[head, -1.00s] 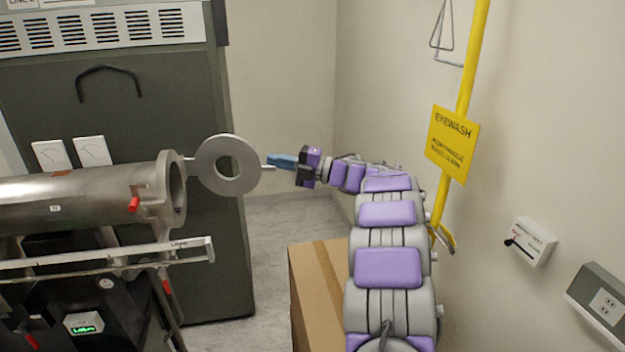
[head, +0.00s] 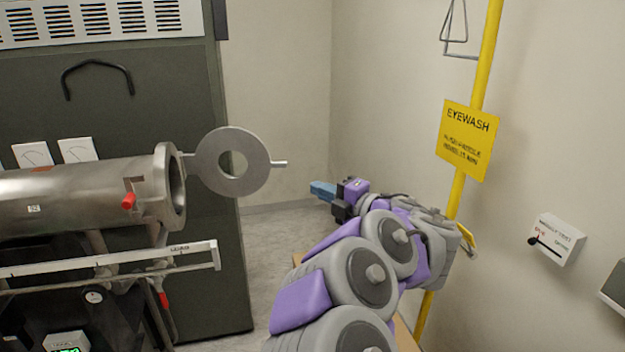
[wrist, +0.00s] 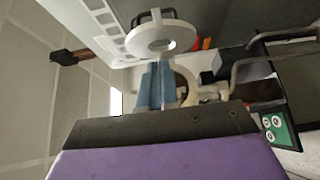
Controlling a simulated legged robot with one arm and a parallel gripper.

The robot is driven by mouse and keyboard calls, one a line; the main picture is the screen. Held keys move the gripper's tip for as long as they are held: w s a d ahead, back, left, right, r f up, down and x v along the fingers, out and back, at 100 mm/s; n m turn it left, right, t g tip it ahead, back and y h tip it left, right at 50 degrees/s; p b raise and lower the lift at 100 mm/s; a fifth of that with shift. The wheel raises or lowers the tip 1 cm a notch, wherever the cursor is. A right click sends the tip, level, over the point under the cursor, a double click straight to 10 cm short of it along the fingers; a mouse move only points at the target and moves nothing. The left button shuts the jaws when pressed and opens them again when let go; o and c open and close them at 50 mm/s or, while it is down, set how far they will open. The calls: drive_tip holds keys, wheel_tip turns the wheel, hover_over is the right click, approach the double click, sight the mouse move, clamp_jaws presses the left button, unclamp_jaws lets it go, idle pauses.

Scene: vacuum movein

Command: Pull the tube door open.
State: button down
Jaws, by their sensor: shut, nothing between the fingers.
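The tube (head: 80,198) is a grey metal cylinder at the left of the head view, with its round mouth facing right. Its door (head: 231,163), a flat ring-shaped disc with a hole, stands swung out to the right of the mouth on a hinge arm. A short handle pin (head: 279,164) sticks out of its right edge. My gripper (head: 322,190), with blue fingers, is shut and empty, to the right of and slightly below the pin, apart from it. In the wrist view the door (wrist: 163,37) shows beyond the fingers (wrist: 158,85).
A dark green cabinet (head: 150,120) stands behind the tube. A metal rail (head: 110,262) runs below the tube. A yellow eyewash pole (head: 470,120) and a wall lever box (head: 556,239) are at the right. A cardboard box lies partly hidden under my arm. Floor between cabinet and arm is clear.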

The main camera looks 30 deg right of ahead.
approach(282, 165)
drive_tip(key=w+a, duration=0.2)
drive_tip(key=a, duration=0.1)
drive_tip(key=w, duration=0.1)
drive_tip(key=w+d, duration=0.1)
drive_tip(key=w, duration=0.1)
drive_tip(key=shift+w+b, duration=0.25)
drive_tip(key=shift+b, duration=0.1)
drive_tip(key=shift+w+d+f, duration=0.1)
drive_tip(key=shift+w+d, duration=0.05)
drive_tip(key=shift+d, duration=0.15)
drive_tip(key=shift+a, duration=0.15)
drive_tip(key=shift+w, duration=0.1)
drive_tip(key=w+d+n+y+p, duration=0.1)
drive_tip(key=w+d+p, duration=0.4)
drive_tip(key=w+p, duration=0.5)
drive_tip(key=shift+w+g+y, duration=0.4)
drive_tip(key=shift+w+y, duration=0.15)
drive_tip(key=shift+y, duration=0.05)
